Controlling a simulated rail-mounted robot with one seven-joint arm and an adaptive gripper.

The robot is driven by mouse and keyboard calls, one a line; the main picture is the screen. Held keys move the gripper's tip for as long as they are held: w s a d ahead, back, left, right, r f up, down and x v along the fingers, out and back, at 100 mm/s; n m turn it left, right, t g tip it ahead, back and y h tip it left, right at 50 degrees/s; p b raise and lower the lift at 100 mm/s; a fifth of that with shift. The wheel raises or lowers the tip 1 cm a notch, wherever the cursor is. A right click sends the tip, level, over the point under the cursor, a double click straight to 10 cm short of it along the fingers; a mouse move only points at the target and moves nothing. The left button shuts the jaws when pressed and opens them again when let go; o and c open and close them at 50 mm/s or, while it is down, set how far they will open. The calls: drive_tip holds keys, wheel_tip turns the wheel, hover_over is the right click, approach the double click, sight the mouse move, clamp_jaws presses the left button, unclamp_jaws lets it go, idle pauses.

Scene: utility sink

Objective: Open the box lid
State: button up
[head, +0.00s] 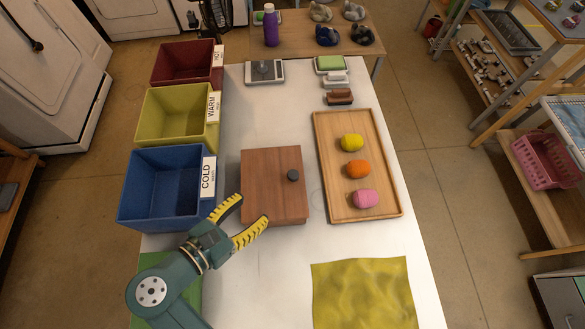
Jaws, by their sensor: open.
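A brown wooden box (270,184) sits in the middle of the white table.
Blue (165,190), yellow (175,120) and red (187,65) bins line the left edge. A wooden tray (330,200) on the right holds yellow, orange and pink lumps. A yellow-green cloth (363,293) lies near the front. A scale (265,72) and colored blocks stand farther back.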

sight(293, 175)
drive_tip(key=x, duration=1.6)
drive_tip(key=shift+w+d+r, duration=0.1)
drive_tip(key=shift+w+d, duration=0.05)
drive_tip(key=shift+w, duration=0.05)
clamp_jaws()
